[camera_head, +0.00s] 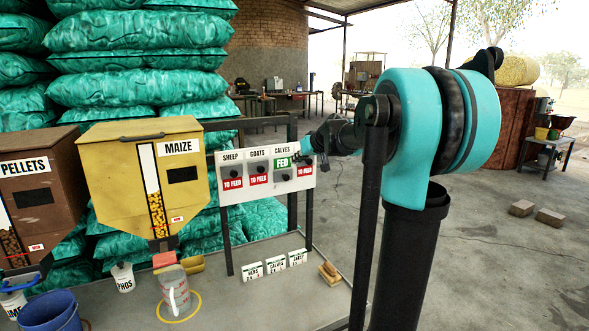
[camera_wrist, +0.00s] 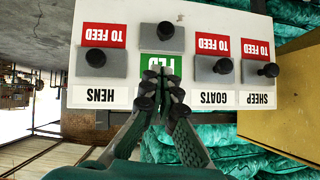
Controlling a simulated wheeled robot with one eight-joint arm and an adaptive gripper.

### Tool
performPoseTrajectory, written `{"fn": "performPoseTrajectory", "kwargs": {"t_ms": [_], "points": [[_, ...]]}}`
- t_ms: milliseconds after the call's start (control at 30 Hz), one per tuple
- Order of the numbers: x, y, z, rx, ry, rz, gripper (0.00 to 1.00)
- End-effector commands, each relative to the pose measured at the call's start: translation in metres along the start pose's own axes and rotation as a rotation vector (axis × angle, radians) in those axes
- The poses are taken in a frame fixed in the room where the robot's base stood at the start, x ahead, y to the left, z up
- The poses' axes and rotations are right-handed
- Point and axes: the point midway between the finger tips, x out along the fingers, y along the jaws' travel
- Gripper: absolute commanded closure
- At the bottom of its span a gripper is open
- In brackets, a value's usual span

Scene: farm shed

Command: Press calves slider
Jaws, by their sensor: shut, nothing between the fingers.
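The white slider board (camera_head: 265,166) stands on black posts over the bench. The calves slider (camera_head: 284,176) is a grey plate with a black knob at the lower end of its column. Green "FED" (camera_head: 281,163) shows above it. In the wrist view, which is upside down, the calves slider (camera_wrist: 163,37) is toward the top. The sheep slider (camera_wrist: 262,71), goats slider (camera_wrist: 222,68) and hens slider (camera_wrist: 98,61) show red "TO FEED". My gripper (camera_wrist: 166,84) is shut and empty, fingertips in front of the calves column, hiding its label; contact is unclear.
A yellow maize hopper (camera_head: 138,182) and brown pellets hopper (camera_head: 44,199) stand left of the board. A jug (camera_head: 175,290) stands in a yellow ring below the maize hopper.

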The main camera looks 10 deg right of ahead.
Motion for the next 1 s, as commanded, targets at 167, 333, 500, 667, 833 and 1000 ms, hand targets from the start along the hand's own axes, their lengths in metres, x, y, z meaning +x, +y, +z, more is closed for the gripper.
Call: {"fn": "performPoseTrajectory", "kwargs": {"t_ms": [167, 333, 500, 667, 833, 1000], "points": [[-0.037, 0.001, 0.0, 0.002, 0.0, 0.002, 1.0], [-0.059, 0.001, 0.0, 0.001, 0.0, 0.002, 1.0], [-0.068, 0.001, 0.0, 0.0, 0.0, 0.001, 1.0], [-0.068, 0.001, 0.0, 0.0, 0.0, 0.0, 1.0], [-0.068, 0.0, 0.001, 0.0, -0.001, 0.0, 1.0], [-0.064, -0.009, 0.036, 0.009, -0.046, 0.003, 1.0]]}}
